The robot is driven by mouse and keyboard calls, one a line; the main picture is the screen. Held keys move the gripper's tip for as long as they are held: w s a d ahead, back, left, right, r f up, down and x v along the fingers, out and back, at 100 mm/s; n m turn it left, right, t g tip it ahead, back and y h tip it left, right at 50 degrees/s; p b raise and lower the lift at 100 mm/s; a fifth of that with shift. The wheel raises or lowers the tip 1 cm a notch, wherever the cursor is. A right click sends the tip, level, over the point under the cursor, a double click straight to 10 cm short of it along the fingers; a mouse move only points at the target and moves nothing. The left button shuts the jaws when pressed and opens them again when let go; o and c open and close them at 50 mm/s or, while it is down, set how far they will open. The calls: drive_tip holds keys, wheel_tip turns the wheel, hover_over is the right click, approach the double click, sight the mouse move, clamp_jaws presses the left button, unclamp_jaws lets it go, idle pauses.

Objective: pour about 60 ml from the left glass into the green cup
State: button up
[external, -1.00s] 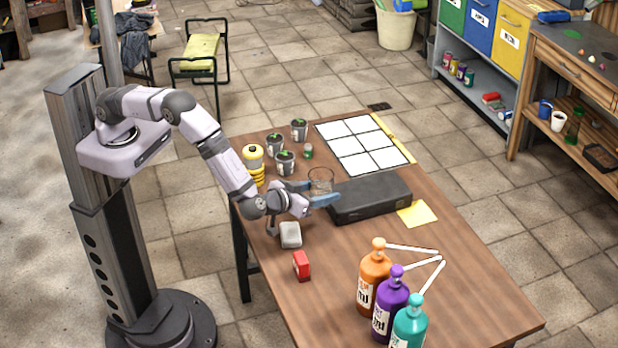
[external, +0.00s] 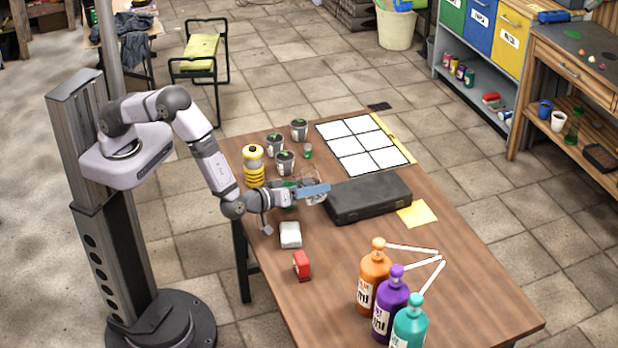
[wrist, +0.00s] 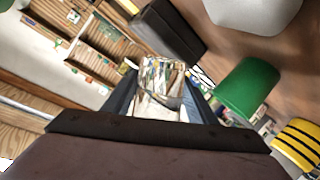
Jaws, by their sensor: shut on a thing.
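My gripper (external: 312,192) is shut on a clear glass (external: 311,176) above the near-left part of the table, beside the black case. The glass looks tilted; in the wrist view the glass (wrist: 162,78) sits between my two fingers. The green cup (wrist: 245,88) stands just right of the glass in the wrist view. In the external view my gripper hides most of the cup, and only a little green (external: 290,183) shows around it. I cannot tell the liquid level in the glass or whether any liquid is flowing.
The black case (external: 368,198) lies right of my gripper. A yellow striped lamp (external: 253,168) and several potted seedlings (external: 285,163) stand behind. A pale grey block (external: 290,235) and a red object (external: 301,266) lie in front. Bottles (external: 374,278) stand at the front right.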

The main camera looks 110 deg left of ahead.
drive_tip(key=shift+s+n+t+b, duration=0.3)
drive_tip(key=shift+n+b, duration=0.1)
drive_tip(key=shift+n, duration=0.1)
drive_tip(key=shift+s+a+r+n+t+b, duration=0.1)
drive_tip(key=shift+r+n+t+b, duration=0.2)
drive_tip(key=shift+r+n+b, duration=0.25)
drive_tip(key=shift+f+n+t+y+b, duration=0.35)
drive_tip(key=shift+n+b, duration=0.5)
drive_tip(key=shift+b, duration=0.35)
drive_tip(key=shift+r+n+b, duration=0.3)
drive_tip(key=shift+r+n, duration=0.1)
drive_tip(key=shift+s+a+r+n+y+b, duration=0.1)
drive_tip(key=shift+s+r+n+y+b, duration=0.1)
drive_tip(key=shift+s, duration=0.15)
drive_tip(key=shift+s+a+r+n+y+b, duration=0.1)
drive_tip(key=shift+s+n+b, duration=0.1)
drive_tip(key=shift+s, duration=0.1)
idle(0.4)
drive_tip(key=shift+w+d+f+n+t+y+b, duration=0.1)
drive_tip(key=shift+w+f+n+t+y+b, duration=0.15)
drive_tip(key=shift+w+n+b, duration=0.35)
idle(0.7)
drive_tip(key=shift+n+b, duration=0.3)
drive_tip(key=shift+b, duration=0.3)
drive_tip(key=shift+r, duration=0.1)
